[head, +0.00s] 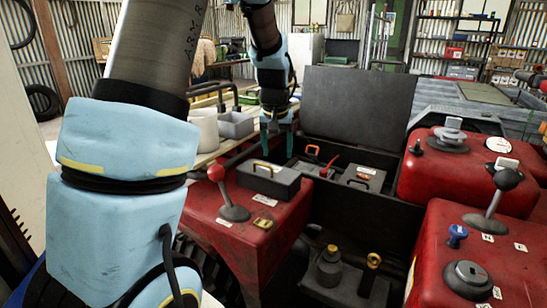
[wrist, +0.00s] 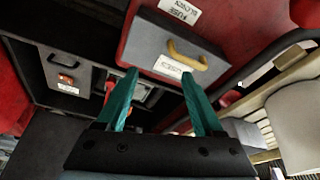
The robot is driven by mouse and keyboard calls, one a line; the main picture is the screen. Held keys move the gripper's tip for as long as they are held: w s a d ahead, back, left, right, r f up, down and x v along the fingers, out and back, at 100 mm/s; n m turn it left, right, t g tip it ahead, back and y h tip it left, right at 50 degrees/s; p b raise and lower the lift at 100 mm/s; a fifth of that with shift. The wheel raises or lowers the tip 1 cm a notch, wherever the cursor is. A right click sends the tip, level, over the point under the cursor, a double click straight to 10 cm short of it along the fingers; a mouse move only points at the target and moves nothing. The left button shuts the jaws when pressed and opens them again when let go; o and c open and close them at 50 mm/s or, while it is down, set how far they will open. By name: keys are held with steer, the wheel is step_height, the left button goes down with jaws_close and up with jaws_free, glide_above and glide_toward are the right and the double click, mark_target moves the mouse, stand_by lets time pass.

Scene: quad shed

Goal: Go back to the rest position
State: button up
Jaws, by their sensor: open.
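My gripper (head: 277,148) hangs pointing down in the head view, beside the open dark box. Its two teal fingers are apart with nothing between them. In the wrist view its fingers (wrist: 159,74) also stand apart and empty. A grey case with a yellow handle (head: 268,182) sits on the red surface in front of my gripper. That case (wrist: 185,38) lies just beyond the fingertips in the wrist view. I cannot tell from the pictures whether the fingers touch anything.
The dark box's raised lid (head: 360,108) stands right of my gripper; grey cases (head: 362,175) lie inside the box. A red-knobbed lever (head: 222,190) rises at the left of the red surface.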

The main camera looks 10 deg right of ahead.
steer(key=shift+s+a+f, duration=0.25)
steer(key=shift+s+a, duration=0.1)
steer(key=shift+a, duration=0.3)
steer(key=s+a+n+g+p, duration=0.1)
steer(key=s+a+n+p, duration=0.1)
steer(key=s+a, duration=1.5)
steer(key=shift+s+a+r+n+g+y, duration=0.2)
steer(key=shift+a+r+n+g+y, duration=0.15)
steer(key=shift+a, duration=0.25)
